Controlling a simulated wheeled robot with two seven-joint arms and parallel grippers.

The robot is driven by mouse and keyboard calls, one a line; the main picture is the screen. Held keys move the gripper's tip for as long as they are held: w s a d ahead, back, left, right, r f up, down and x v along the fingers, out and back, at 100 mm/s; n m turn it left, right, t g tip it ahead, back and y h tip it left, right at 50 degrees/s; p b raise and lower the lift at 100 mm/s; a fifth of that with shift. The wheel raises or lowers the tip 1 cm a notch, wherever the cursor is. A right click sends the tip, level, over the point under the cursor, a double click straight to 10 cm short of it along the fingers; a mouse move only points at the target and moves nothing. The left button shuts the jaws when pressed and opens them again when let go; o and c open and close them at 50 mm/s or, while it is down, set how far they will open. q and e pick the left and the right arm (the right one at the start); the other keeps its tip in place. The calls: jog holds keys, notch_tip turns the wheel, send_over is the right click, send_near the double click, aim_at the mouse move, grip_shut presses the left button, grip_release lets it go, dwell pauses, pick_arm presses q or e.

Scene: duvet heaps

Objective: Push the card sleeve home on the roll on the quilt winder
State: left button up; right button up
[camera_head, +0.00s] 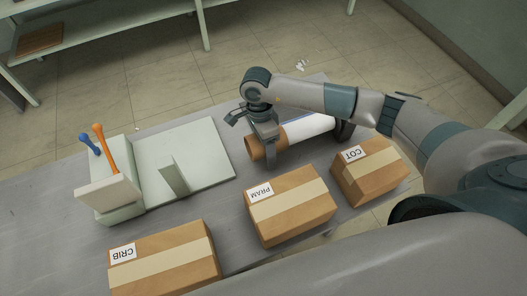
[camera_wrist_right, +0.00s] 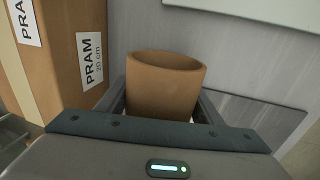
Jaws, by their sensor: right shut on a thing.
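The brown card sleeve (camera_head: 252,149) is an open-ended tube at the left end of the white and blue roll (camera_head: 308,127). My right gripper (camera_head: 264,138) is shut on the sleeve from above. In the right wrist view the sleeve (camera_wrist_right: 165,88) sits between the fingers with its open end showing. How far it reaches over the roll is hidden by the gripper. A dark support (camera_head: 344,131) of the quilt winder stands at the roll's right end, partly behind my arm. My left gripper is not in view.
Cartons marked CRIB (camera_head: 165,262), PRAM (camera_head: 292,207) and COT (camera_head: 368,172) stand along the near table edge, close to the roll. A pale device (camera_head: 108,192) with blue and orange levers and a flat plate (camera_head: 200,150) lies left. Grey table (camera_head: 40,215) is bare at far left.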

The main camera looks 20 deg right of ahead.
aim_at(288, 144)
jog(key=shift+w+d+b, duration=0.15)
jog(key=shift+d+b, duration=1.05)
jog(key=shift+d, duration=2.5)
jog(key=shift+w+d+b, duration=0.15)
jog(key=shift+d+b, duration=1.7)
jog(key=shift+d, duration=2.65)
